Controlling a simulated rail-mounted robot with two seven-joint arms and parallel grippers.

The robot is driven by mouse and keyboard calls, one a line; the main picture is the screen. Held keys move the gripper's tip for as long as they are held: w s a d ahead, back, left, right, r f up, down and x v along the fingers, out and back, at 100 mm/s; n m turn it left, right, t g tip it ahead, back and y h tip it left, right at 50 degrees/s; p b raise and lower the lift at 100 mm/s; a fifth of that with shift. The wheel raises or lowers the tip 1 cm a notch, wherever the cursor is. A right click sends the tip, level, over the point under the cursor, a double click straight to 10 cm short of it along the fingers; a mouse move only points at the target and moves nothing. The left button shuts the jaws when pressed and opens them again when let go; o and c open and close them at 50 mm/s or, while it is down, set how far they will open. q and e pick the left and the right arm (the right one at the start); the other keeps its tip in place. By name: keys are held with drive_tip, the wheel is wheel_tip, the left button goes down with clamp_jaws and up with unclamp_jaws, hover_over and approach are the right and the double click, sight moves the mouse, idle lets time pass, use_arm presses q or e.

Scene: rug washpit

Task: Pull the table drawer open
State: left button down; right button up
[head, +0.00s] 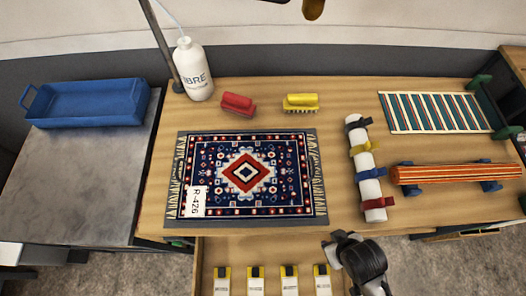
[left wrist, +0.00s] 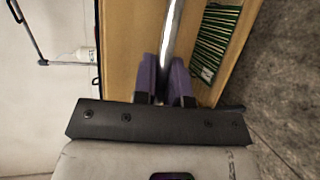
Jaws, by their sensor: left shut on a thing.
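The table drawer (head: 240,250) is out from under the front edge of the table (head: 155,205) in the head view, so part of its inside shows. Its front and handle are below that picture's edge. In the left wrist view, the purple fingers of my left gripper (left wrist: 165,75) are shut on a round shiny metal bar, the handle (left wrist: 172,30). The wooden surface lies behind the fingers. My right gripper's fingers do not show in either view.
Several white, yellow-topped pieces (head: 255,282) lie in the drawer. On the table are a patterned rug (head: 246,172), red brush (head: 238,104), yellow brush (head: 301,103), strapped white roll (head: 366,165) and orange roll (head: 455,174). A blue tray (head: 88,102) stands left. A dark part of my arm is beside the drawer.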

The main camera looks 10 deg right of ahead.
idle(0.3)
use_arm(q)
drive_tip(key=c, duration=1.2)
unclamp_jaws()
drive_tip(key=v, duration=1.4)
drive_tip(key=shift+w+d+f, duration=0.1)
drive_tip(key=shift+w, duration=0.05)
